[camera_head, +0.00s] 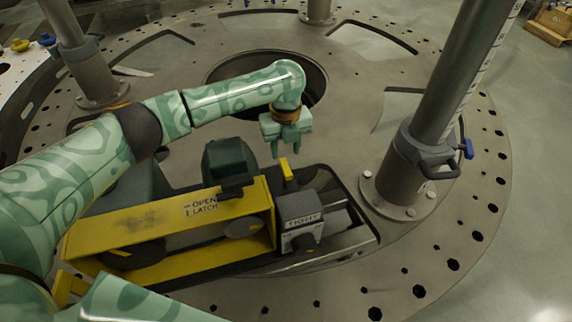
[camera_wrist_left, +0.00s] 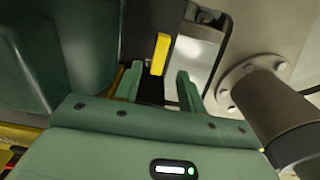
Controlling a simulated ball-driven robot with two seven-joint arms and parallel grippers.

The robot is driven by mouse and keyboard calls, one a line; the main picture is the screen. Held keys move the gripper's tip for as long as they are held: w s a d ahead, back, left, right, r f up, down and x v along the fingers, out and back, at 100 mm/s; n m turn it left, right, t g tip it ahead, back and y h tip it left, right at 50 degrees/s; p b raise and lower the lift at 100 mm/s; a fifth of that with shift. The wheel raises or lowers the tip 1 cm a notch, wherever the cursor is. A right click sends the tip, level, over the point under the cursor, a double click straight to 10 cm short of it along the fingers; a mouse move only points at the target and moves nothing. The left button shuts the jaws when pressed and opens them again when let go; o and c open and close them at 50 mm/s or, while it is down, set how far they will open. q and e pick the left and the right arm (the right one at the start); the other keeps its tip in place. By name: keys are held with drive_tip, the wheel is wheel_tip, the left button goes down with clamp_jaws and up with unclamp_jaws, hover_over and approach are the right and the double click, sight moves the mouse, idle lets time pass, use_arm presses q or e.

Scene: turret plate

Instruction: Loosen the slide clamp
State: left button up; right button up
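A grey block (camera_head: 301,216) labelled "TIGHT" sits at the right end of a yellow machine (camera_head: 160,228); I take it for the slide clamp. A yellow lever (camera_head: 287,169) stands up at its back edge, and shows upright in the left wrist view (camera_wrist_left: 160,54). My left gripper (camera_head: 286,150) points down just above and behind the lever. In the left wrist view its two fingers (camera_wrist_left: 159,84) are apart, with the lever seen between and beyond them. Nothing is held. Whether a finger touches the lever cannot be told. My right gripper is not in view.
A dark green housing (camera_head: 229,163) rises left of the lever, close to my left gripper. A grey post with a collar (camera_head: 405,172) and blue-tipped handle stands to the right. The round perforated plate (camera_head: 345,92) is mostly bare behind, around a large central hole.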

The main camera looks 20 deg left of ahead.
sight(286, 166)
use_arm(q)
wheel_tip(286, 166, down, 6)
drive_tip(key=shift+s+f+b, duration=0.1)
drive_tip(key=shift+b, duration=0.55)
clamp_jaws()
